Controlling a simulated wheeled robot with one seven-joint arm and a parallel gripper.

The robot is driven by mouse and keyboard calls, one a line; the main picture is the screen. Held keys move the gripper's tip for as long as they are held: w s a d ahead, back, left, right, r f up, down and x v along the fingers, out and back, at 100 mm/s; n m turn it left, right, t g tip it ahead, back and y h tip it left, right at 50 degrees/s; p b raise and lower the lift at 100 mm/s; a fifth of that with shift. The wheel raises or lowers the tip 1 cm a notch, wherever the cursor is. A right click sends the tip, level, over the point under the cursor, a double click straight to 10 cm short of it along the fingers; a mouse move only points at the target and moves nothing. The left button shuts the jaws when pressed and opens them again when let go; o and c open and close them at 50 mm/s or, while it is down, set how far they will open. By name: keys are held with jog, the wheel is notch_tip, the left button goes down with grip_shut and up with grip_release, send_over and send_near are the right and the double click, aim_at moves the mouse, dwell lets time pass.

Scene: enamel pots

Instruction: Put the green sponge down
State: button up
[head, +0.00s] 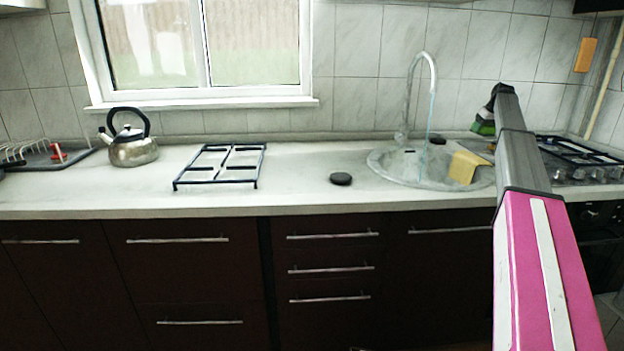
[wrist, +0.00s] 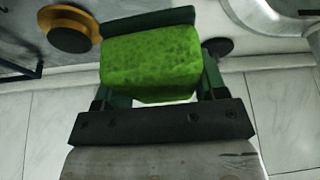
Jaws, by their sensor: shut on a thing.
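The green sponge (head: 483,128) shows at the end of my arm in the head view, in front of the tiled wall at the back right of the sink. In the wrist view the bright green sponge (wrist: 150,65) sits between the dark fingers of my gripper (wrist: 152,58), which is shut on it. In the head view my gripper (head: 490,118) is small and partly hidden by my arm. The counter (head: 290,180) lies below. The sponge looks held above it, but the gap is hard to judge.
The sink (head: 400,168) with its tap and a yellow cloth (head: 464,167) is left of my gripper. A hob (head: 578,160) is to the right. A dark round thing (wrist: 217,47) is close beside the sponge. Bare counter lies left of the sink, around a black disc (head: 341,179).

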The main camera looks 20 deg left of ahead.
jog(key=s+a+m+h, duration=0.1)
jog(key=s+a+m, duration=0.1)
jog(key=s+a, duration=0.95)
jog(key=s+a+m, duration=0.2)
jog(key=s+a, duration=0.3)
jog(key=s, duration=1.3)
jog(key=s+a+m+h, duration=0.1)
jog(key=s+a+m, duration=0.1)
jog(key=s+a, duration=0.9)
jog(key=s+a+r+n+g+y, duration=0.1)
jog(key=s+a+n, duration=0.55)
jog(key=a, duration=0.85)
jog(key=s+a+n+g+y, duration=0.15)
jog(key=s+a+n, duration=0.55)
jog(key=a, duration=0.9)
jog(key=s+a+r+n+g+y, duration=0.15)
jog(key=s+a+n, duration=0.5)
jog(key=a, duration=0.85)
jog(key=m, duration=0.2)
send_over(292, 182)
jog(key=d, duration=0.1)
jog(key=shift+y, duration=0.3)
notch_tip(292, 182, down, 7)
jog(key=shift+d+f, duration=0.1)
jog(key=shift+f, duration=2)
jog(key=shift+f, duration=0.15)
jog(key=o, duration=0.9)
jog(key=shift+c, duration=0.2)
